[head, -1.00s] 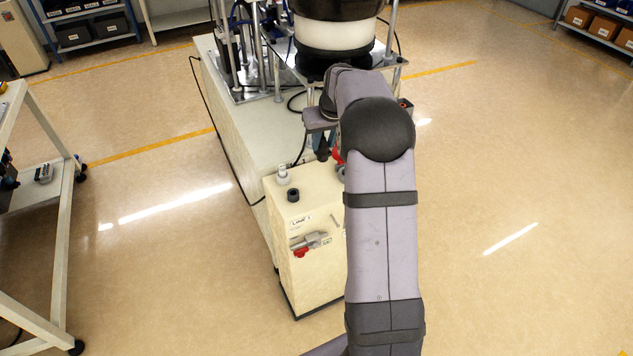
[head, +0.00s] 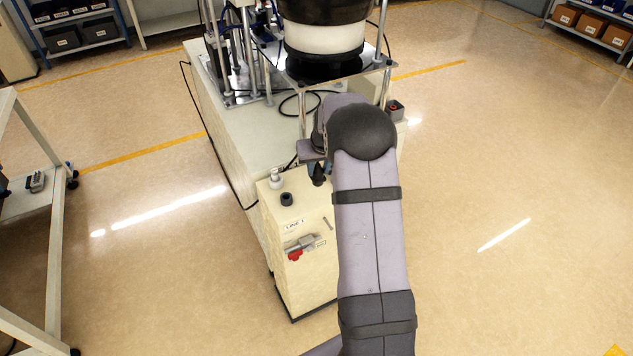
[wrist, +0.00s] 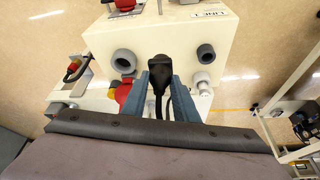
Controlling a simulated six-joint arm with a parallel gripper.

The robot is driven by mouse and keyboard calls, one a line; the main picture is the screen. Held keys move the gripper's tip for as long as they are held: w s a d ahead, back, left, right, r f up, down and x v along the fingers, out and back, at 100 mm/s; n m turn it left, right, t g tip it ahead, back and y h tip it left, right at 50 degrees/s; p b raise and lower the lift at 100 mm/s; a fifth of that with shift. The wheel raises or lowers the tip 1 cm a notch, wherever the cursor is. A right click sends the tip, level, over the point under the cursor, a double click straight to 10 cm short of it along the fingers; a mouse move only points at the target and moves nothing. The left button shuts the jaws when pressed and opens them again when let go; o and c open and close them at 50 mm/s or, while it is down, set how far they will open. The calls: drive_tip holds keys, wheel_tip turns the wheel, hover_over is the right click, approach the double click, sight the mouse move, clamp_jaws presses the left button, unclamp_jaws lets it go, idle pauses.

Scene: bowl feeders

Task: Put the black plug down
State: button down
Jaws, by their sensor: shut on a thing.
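My gripper (wrist: 160,98) is shut on the black plug (wrist: 158,72), with one blue-grey finger on each side of it. A black cable runs back from the plug between the fingers. In the head view the dark plug (head: 319,174) shows below my gripper (head: 316,165), at the cream cabinet's top (head: 265,190). In the wrist view the plug lies between a grey round socket (wrist: 123,60) on the left and a dark grey round socket (wrist: 206,53) on the right. I cannot tell whether the plug touches the cabinet.
A pale knob (head: 276,177) stands behind the dark socket (head: 287,198). A red-handled switch (head: 296,252) is on the cabinet's front. A red part (wrist: 123,92) sits close left of my fingers. The bowl feeder (head: 325,40) stands behind.

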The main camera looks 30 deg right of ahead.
sight(319, 180)
drive_tip(key=shift+f+p, duration=0.85)
drive_tip(key=shift+f, duration=2.3)
drive_tip(key=shift+f, duration=0.15)
drive_tip(key=c, duration=1.4)
unclamp_jaws()
drive_tip(key=shift+r, duration=0.25)
drive_tip(key=b+v, duration=0.3)
drive_tip(key=v, duration=0.8)
drive_tip(key=shift+s+r, duration=0.3)
drive_tip(key=shift+r, duration=0.05)
drive_tip(key=shift+a, duration=0.1)
